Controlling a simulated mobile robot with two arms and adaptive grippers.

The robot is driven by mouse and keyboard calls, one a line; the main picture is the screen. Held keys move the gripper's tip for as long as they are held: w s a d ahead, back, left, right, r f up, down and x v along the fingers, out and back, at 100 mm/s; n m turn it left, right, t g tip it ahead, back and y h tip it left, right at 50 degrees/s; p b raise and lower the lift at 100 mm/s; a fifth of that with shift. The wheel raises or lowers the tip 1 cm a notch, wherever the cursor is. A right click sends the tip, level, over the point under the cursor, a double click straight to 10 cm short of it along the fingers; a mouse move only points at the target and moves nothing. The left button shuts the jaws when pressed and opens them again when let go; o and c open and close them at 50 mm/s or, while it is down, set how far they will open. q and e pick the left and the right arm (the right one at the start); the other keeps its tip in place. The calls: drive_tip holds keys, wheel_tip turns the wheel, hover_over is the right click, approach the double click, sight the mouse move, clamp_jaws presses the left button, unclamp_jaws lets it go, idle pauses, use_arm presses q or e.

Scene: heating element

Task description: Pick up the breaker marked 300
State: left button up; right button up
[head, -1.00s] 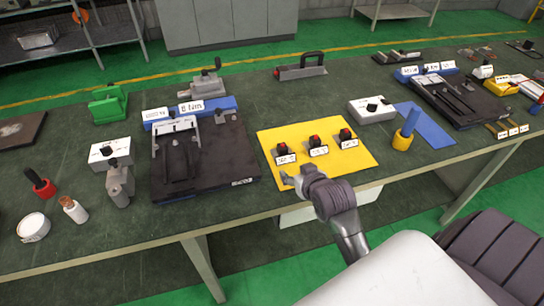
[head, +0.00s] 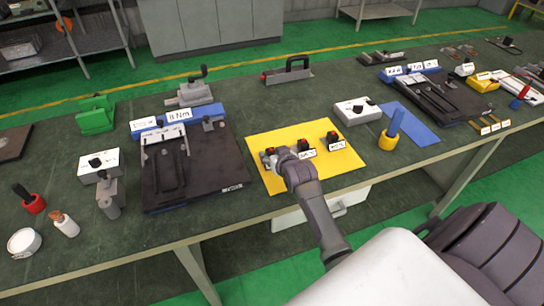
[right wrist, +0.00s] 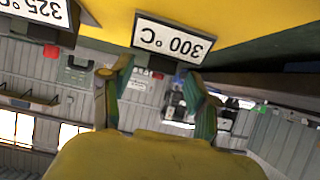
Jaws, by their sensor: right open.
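Three small black breakers with red tops and white labels are on a yellow mat (head: 345,175). The breaker marked 300 (head: 270,151) is the left one in the head view, mostly hidden by my right gripper (head: 275,157). In the right wrist view its label reads "300 °C" (right wrist: 172,40), upside down. My right gripper (right wrist: 158,95) is open there, its fingers apart just below the label. I cannot tell whether they touch the breaker. My left gripper is not in view.
A black fixture plate (head: 205,185) lies close left of the mat. Free green bench lies behind the yellow mat.

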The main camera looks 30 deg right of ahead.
drive_tip(key=shift+x, duration=1.15)
drive_tip(key=shift+s, duration=0.1)
drive_tip(key=shift+c, duration=1.4)
clamp_jaws()
drive_tip(key=shift+r, duration=0.2)
